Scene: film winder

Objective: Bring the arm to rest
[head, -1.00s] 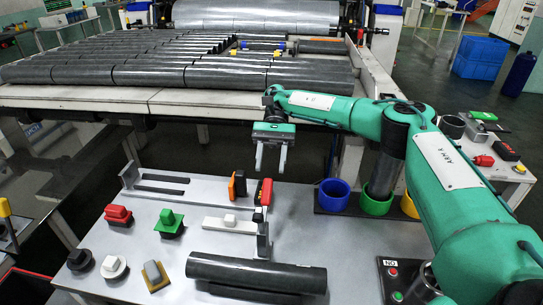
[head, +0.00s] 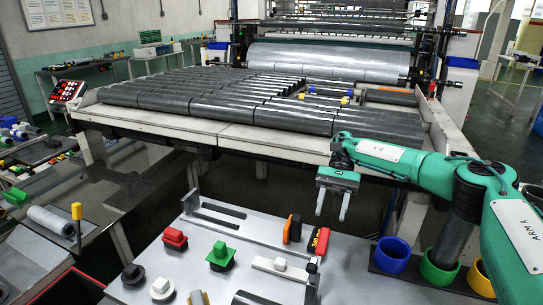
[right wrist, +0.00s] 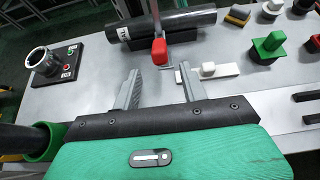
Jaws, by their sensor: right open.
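My right arm (head: 400,158) is green and comes in from the right in the head view, bent above the grey worktable (head: 345,270). Its gripper (head: 332,212) hangs with its fingers pointing down, above the back part of that table. The right wrist view shows its two grey fingers (right wrist: 160,88) apart with nothing between them. The table, a white block with a knob (right wrist: 215,70) and a red-topped part (right wrist: 159,50) show beyond the fingertips. My left gripper is in neither current view.
Red (head: 174,238), green (head: 221,256) and grey-white (head: 162,288) knobbed parts stand on the table. Blue (head: 391,255), green (head: 438,268) and yellow (head: 481,278) cups stand under my right arm. Behind is a long bench (head: 240,132) with dark rolls.

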